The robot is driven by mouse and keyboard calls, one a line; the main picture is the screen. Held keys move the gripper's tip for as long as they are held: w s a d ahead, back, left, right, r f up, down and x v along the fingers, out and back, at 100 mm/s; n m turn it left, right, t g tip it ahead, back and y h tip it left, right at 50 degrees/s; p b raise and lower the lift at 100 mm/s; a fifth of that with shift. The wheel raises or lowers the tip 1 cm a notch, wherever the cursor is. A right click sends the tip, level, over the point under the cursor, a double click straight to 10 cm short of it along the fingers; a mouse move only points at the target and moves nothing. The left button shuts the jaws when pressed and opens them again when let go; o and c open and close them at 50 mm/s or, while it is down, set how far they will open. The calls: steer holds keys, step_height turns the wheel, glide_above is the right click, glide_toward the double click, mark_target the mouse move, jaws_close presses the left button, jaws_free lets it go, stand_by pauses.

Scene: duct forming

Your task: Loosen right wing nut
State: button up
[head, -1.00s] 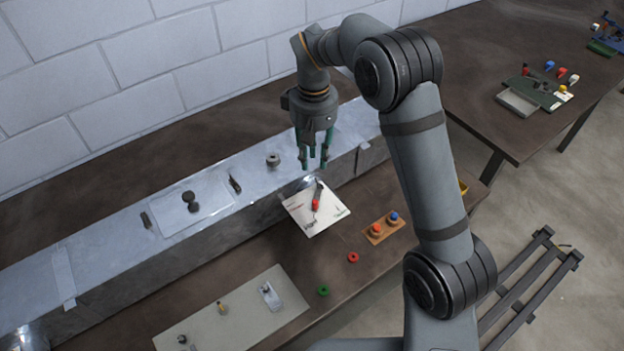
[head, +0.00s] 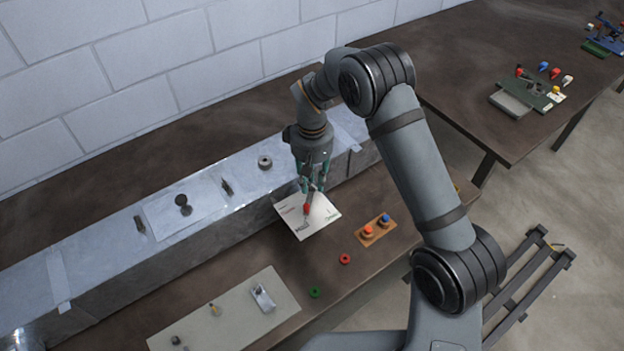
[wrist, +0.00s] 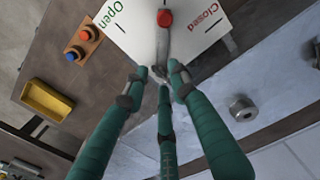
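Two small dark upright parts flank a thin plate (head: 165,222) on the metal duct (head: 100,248); the right one (head: 227,187) may be the right wing nut and the left one (head: 140,224) its pair. They are too small to tell for sure. My three-fingered green gripper (head: 312,187) is to the right of them, low over a white card (head: 322,220) marked "Open" and "Closed". In the wrist view the fingertips (wrist: 158,78) are apart, around the end of a grey lever with a red knob (wrist: 165,18). I cannot tell whether they touch it.
A dark knob (head: 183,204) stands on the plate, and a grey ring (head: 265,162) on the duct. A button block (head: 374,231), a red ring (head: 345,259), a green ring (head: 315,292) and a pale board (head: 225,318) lie in front. A yellow bin (wrist: 47,100) shows in the wrist view.

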steer(key=shift+c, duration=1.3)
jaws_close()
steer(key=shift+n, duration=0.3)
steer(key=n+b, duration=0.1)
steer(key=n, duration=0.1)
steer(key=shift+w+n, duration=0.1)
steer(key=shift+n, duration=0.3)
steer(key=n+b, duration=0.1)
steer(key=n, duration=0.3)
steer(key=shift+a+n, duration=0.1)
steer(key=shift+n, duration=0.2)
steer(key=n, duration=0.5)
steer(key=shift+a, duration=0.1)
steer(key=n, duration=0.4)
steer(key=shift+n, duration=0.6)
